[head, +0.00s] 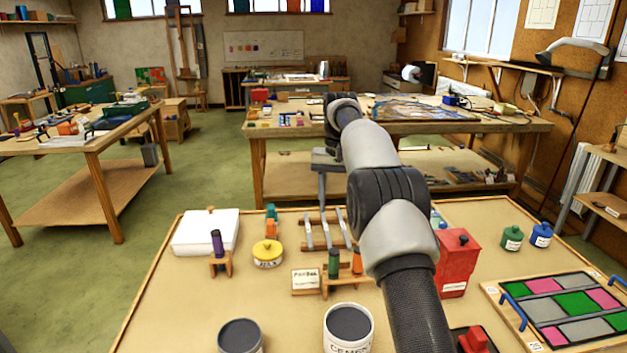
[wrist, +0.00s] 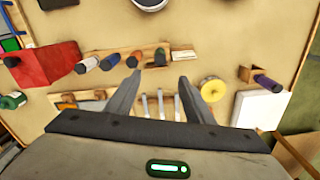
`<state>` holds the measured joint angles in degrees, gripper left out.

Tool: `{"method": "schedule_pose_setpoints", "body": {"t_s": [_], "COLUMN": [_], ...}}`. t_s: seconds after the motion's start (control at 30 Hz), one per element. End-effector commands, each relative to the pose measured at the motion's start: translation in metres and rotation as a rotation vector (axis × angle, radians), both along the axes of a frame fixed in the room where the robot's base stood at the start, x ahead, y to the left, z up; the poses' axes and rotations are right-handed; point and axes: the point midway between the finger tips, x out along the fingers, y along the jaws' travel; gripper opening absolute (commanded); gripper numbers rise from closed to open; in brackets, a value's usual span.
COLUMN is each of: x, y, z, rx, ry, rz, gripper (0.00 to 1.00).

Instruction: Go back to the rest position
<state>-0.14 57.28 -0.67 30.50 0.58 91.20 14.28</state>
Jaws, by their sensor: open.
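My gripper (wrist: 160,77) shows in the wrist view with its two dark fingers apart and nothing between them. It is above the tan workbench (head: 165,305), pointing down toward it. Below the fingers in the wrist view are a wooden holder with coloured handled tools and a rack of grey bars (wrist: 161,104). In the head view my arm rises from the bottom right of centre and reaches out over the workbench. The fingertips cannot be made out clearly there.
On the workbench stand a white box (head: 205,238), a yellow tin (head: 267,255), a cement tin (head: 348,330), a red box (head: 456,262), green (head: 512,238) and blue (head: 541,235) jars, and a coloured panel tray (head: 560,308). Another table (head: 400,128) stands behind.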

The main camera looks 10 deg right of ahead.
Motion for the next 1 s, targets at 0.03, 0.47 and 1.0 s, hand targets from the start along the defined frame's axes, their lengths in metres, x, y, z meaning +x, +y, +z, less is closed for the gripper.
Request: {"method": "schedule_pose_setpoints", "body": {"t_s": [0.03,0.47,1.0], "x": [-0.006,-0.152,-0.394], "y": [0.000,-0.001,0.000], "z": [0.021,0.155,0.106], "rx": [0.000,-0.010,-0.055], "ry": [-0.019,-0.214,-0.441], "rz": [0.007,0.106,0.229], "gripper": [0.48,0.48,0.48]}}
